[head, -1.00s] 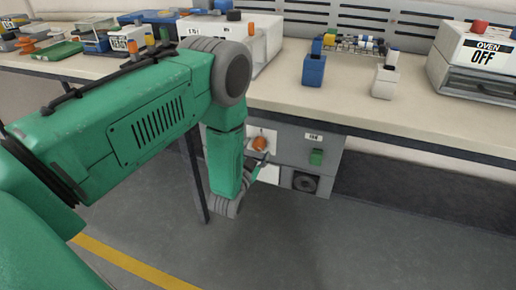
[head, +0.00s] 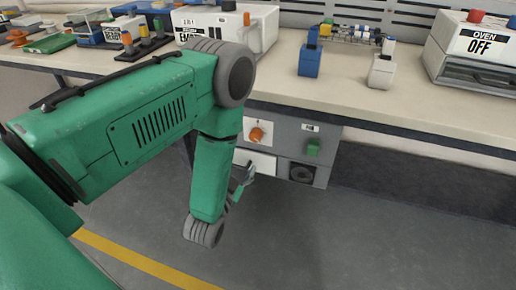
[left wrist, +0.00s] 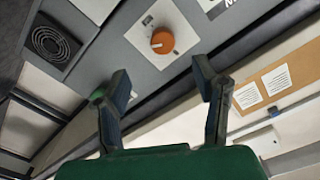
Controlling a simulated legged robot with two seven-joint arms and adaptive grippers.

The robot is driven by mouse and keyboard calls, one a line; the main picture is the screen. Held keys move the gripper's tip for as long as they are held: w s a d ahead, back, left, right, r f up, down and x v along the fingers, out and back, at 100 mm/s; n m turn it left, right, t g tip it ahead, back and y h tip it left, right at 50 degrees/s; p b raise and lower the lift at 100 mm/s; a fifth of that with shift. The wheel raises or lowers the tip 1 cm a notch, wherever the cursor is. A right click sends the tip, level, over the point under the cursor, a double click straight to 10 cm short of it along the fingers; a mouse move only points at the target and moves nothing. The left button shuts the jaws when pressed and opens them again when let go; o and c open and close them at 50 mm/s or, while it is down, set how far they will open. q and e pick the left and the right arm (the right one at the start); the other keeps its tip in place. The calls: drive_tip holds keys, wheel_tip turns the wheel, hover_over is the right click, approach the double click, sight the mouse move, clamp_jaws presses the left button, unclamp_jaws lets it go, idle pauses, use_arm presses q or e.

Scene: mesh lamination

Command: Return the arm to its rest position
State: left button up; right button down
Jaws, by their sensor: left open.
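My left arm comes in from the left in the head view, green with grey joints, and bends down in front of the workbench (head: 400,103). My left gripper (head: 241,184) is partly hidden behind the lower green link, below the bench top's level and near the cabinet (head: 283,140). In the left wrist view my gripper (left wrist: 162,76) has its two dark fingers spread wide, with nothing between them. The orange knob (left wrist: 162,41) on the grey cabinet front shows beyond the fingertips, apart from them. My right gripper is not in view.
A green button (head: 313,148) and round vent (head: 302,173) are on the cabinet. The floor (head: 350,235) to the right is clear.

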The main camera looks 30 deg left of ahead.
use_arm(q)
drive_tip(key=s+d+f+n+g+h+p, duration=0.1)
drive_tip(key=s+d+f+g+h+p, duration=0.3)
drive_tip(key=s+g, duration=0.5)
drive_tip(key=s+d+n+g+p, duration=0.1)
drive_tip(key=s+g+p, duration=0.3)
drive_tip(key=s, duration=1.4)
drive_tip(key=d+g, duration=0.1)
drive_tip(key=g, duration=0.3)
drive_tip(key=shift+s+d+r+n, duration=0.2)
drive_tip(key=shift+s+d+n, duration=0.05)
drive_tip(key=shift+n, duration=0.05)
